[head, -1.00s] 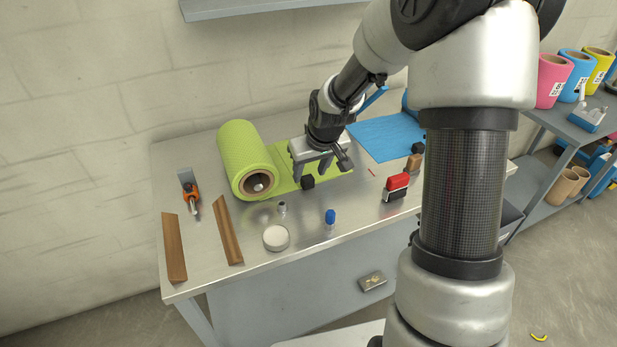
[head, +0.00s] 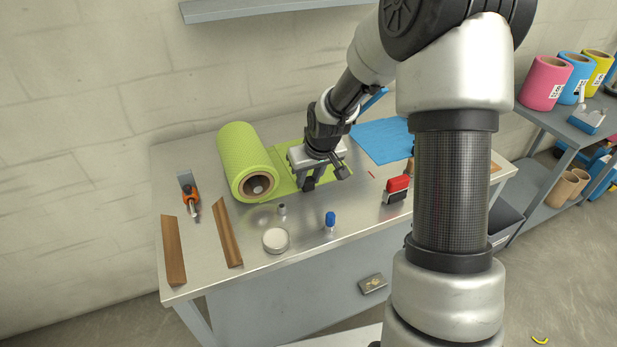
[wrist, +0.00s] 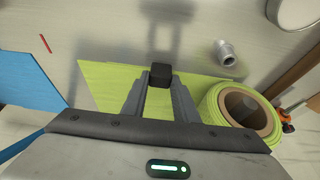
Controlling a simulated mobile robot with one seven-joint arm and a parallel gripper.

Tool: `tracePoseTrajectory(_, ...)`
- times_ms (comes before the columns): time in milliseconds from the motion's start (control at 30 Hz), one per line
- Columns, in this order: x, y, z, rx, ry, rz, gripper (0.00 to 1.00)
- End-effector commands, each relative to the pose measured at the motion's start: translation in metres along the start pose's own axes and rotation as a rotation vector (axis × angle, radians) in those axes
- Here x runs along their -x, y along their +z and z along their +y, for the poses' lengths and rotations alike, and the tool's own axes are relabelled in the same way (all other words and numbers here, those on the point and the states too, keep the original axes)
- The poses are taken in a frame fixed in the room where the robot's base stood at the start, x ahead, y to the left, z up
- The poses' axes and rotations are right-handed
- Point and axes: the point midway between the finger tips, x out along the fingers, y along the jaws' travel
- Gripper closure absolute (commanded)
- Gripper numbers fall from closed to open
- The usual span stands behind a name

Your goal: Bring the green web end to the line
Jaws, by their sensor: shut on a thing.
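The green roll (head: 246,162) lies on the left part of the metal bench. Its green web (head: 286,153) runs flat to the right beneath my gripper (head: 305,184). The slanted free end shows at the left in the wrist view (wrist: 98,80). My gripper is shut on a small black block (wrist: 160,74) at the web's near edge. I cannot tell whether the block is lifted off the web. A short red line (head: 371,174) marks the bench right of the web end; it also shows in the wrist view (wrist: 45,43).
A blue sheet (head: 380,141) lies at the back right. A red-and-black stamp (head: 397,189), blue-capped item (head: 330,219), round white tin (head: 275,240) and small metal fitting (head: 282,209) stand in front. Wooden strips (head: 228,232) and an orange-handled tool (head: 191,203) are at the left.

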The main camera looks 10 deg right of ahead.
Motion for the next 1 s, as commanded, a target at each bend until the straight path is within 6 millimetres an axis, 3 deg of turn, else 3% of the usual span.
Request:
tracePoseTrajectory(300, 0.001, 0.0, 0.049, -0.003, 0.0, -0.001, 1.0)
tracePoseTrajectory(633, 0.001, 0.0, 0.056, 0.0, 0.004, 0.0, 1.0)
tracePoseTrajectory(667, 0.001, 0.0, 0.056, 0.0, 0.004, 0.0, 0.7)
tracePoseTrajectory(733, 0.001, 0.0, 0.056, 0.0, 0.004, 0.001, 0.58)
tracePoseTrajectory(767, 0.001, 0.0, 0.056, 0.0, 0.004, 0.001, 0.55)
tracePoseTrajectory(1000, 0.0, 0.0, 0.054, 0.0, 0.002, 0.0, 0.55)
